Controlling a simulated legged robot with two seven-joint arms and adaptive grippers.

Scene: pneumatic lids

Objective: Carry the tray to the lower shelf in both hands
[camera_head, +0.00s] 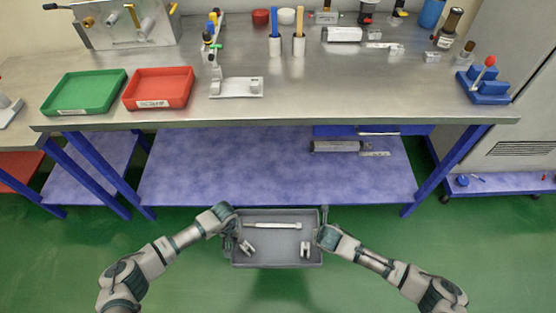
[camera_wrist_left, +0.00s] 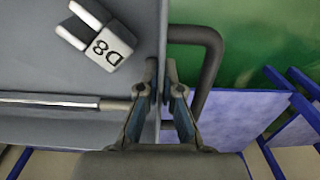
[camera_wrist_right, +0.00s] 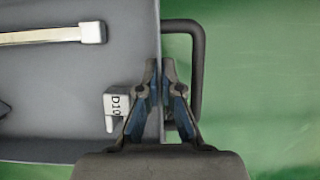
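The grey tray (camera_head: 278,262) is level in front of the lower shelf (camera_head: 250,170), over the green floor. It holds a long rod (camera_head: 272,225) and two small pale fork-shaped blocks (camera_head: 246,248) (camera_head: 305,249). My left gripper (camera_head: 233,223) is at the tray's left side; in the left wrist view its fingers (camera_wrist_left: 161,85) close on the side wall beside a dark handle loop (camera_wrist_left: 215,60). My right gripper (camera_head: 323,230) is at the right side; in the right wrist view its fingers (camera_wrist_right: 160,85) close on that wall beside the other handle (camera_wrist_right: 198,60).
The steel tabletop (camera_head: 340,95) overhangs the shelf and carries a green tray (camera_head: 85,92), a red tray (camera_head: 158,88) and tools. Blue table legs (camera_head: 430,180) flank the shelf. A metal cylinder (camera_head: 336,146) lies at its back right. Its left and middle are bare.

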